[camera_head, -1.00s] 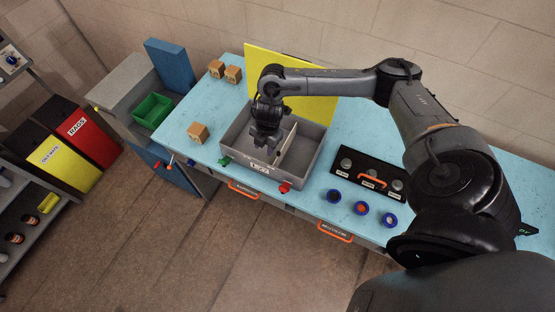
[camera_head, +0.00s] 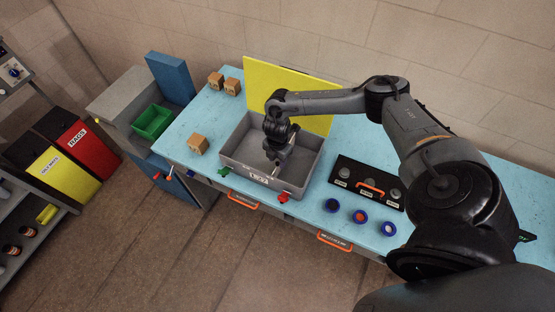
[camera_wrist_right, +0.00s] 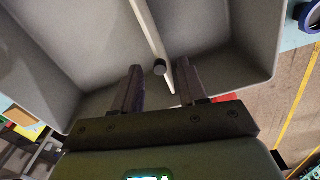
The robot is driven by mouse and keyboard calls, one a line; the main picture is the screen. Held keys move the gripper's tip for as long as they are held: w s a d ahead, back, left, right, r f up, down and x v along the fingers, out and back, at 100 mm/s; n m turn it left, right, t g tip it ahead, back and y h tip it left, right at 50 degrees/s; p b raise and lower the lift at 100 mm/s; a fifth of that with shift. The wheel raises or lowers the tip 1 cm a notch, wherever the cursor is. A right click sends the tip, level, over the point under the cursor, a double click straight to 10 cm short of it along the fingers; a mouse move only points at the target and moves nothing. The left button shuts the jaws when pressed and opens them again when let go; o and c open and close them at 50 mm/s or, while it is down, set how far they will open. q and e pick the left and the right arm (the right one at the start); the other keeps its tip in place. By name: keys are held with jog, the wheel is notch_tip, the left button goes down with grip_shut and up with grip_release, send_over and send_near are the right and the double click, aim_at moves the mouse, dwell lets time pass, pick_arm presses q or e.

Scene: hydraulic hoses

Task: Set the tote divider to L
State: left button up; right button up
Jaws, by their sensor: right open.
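The grey tote (camera_head: 232,163) sits on the blue bench, with a white lettered label (camera_head: 258,179) on its front wall; the letters are too small to read surely. The tote divider (camera_wrist_right: 148,25) is a thin pale panel with a dark round knob (camera_wrist_right: 160,67) in the right wrist view. In the head view my arm and gripper mostly hide the divider. My right gripper (camera_head: 274,160) points down into the tote. In the wrist view its open fingers stand apart on either side of the knob, with gaps at both sides. My left gripper is not in view.
A yellow panel (camera_head: 290,90) stands behind the tote. Green (camera_head: 224,171) and red (camera_head: 283,196) pieces are at its front corners. Cardboard boxes (camera_head: 198,143) lie left. A black panel (camera_head: 365,184) and blue rings (camera_head: 332,205) lie right. A green bin (camera_head: 152,121) stands left.

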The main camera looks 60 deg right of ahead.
jog(key=shift+f, duration=0.45)
grip_shut()
